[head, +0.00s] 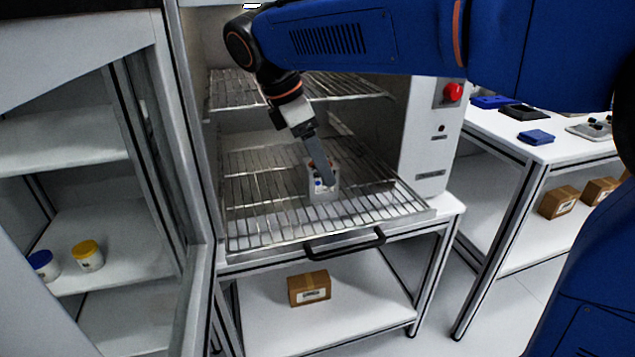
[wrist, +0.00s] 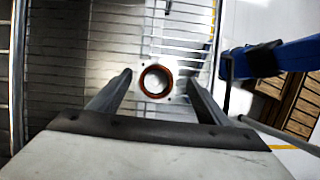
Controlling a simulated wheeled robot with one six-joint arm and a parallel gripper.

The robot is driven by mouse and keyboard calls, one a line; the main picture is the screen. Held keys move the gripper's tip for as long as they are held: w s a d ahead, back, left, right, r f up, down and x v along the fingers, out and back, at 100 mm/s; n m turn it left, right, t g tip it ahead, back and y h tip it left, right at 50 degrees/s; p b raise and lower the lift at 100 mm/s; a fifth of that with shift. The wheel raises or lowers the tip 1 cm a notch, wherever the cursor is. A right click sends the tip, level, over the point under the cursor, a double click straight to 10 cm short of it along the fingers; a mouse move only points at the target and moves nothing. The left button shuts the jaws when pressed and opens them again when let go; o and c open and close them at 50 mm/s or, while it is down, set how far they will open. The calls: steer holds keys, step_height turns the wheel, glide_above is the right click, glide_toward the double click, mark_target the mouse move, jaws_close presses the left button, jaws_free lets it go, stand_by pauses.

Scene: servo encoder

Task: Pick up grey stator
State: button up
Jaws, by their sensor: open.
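The grey stator (head: 323,187) stands on the lower wire rack inside the open oven-like cabinet. In the wrist view the stator (wrist: 156,82) shows from above as a light square block with a round, copper-ringed hole. My gripper (head: 322,178) reaches down over it in the head view, and a finger hides part of its top. In the wrist view my gripper (wrist: 158,84) is open, with one finger on each side of the stator and gaps between. I cannot tell how far the fingertips are above or around it.
The lower wire rack (head: 250,215) is otherwise bare, and an upper rack (head: 235,90) lies above it. A black handle (head: 345,243) is at the front. The cabinet's side wall with a red button (head: 453,92) stands to the right. A cardboard box (head: 309,288) sits on the shelf below.

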mark_target(316, 192)
steer(key=shift+w+x, duration=0.1)
steer(key=shift+x, duration=1.25)
steer(key=shift+w+x, duration=0.15)
steer(key=shift+x, duration=1.2)
steer(key=shift+a, duration=0.1)
steer(key=shift+c, duration=0.6)
steer(key=c, duration=1.5)
